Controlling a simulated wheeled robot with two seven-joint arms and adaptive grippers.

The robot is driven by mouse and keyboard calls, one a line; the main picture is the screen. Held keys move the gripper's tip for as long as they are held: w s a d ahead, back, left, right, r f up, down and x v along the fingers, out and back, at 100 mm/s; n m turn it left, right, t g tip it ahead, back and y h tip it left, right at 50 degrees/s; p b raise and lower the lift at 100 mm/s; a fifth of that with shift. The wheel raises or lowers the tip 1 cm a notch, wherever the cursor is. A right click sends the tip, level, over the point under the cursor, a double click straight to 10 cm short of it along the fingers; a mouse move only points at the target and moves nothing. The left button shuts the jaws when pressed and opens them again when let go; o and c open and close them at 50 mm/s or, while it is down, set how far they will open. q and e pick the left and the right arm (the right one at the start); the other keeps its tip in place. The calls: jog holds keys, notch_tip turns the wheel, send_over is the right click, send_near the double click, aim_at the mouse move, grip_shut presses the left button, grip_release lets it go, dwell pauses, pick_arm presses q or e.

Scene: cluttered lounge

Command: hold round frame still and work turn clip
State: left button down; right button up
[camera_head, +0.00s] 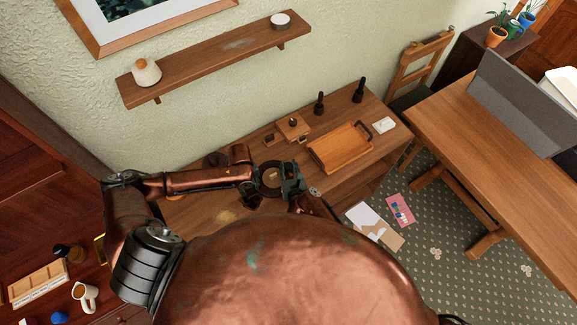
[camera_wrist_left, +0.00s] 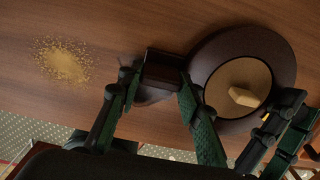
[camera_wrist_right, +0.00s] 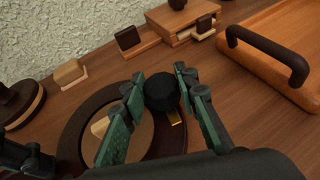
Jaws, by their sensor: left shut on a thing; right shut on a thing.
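The round frame (camera_head: 266,165) lies on the wooden table, a dark ring around a paler disc with a light wooden piece (camera_wrist_left: 245,96) on it. It also shows in the right wrist view (camera_wrist_right: 72,136). My left gripper (camera_head: 250,180) is shut on a dark block (camera_wrist_left: 163,68) at the frame's side. My right gripper (camera_head: 289,182) is shut on a black round knob (camera_wrist_right: 161,92) with a brass piece (camera_wrist_right: 174,117) beside it, at the frame's edge. This looks like the turn clip; the fingers partly hide it.
An orange-brown tray (camera_head: 340,148) with a dark handle stands to the right. Small wooden blocks (camera_wrist_right: 128,39) stand behind the frame. A dark round-based object (camera_wrist_right: 18,100) is close on the left. A tan powdery patch (camera_wrist_left: 62,62) marks the tabletop.

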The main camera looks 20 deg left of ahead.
jog(key=shift+n+g+y, duration=0.4)
jog(key=shift+n+y, duration=0.4)
jog(key=shift+y, duration=0.1)
jog(key=shift+s, duration=0.1)
jog(key=o, duration=1.2)
jog(key=v, duration=1.2)
jog(key=shift+r, duration=0.1)
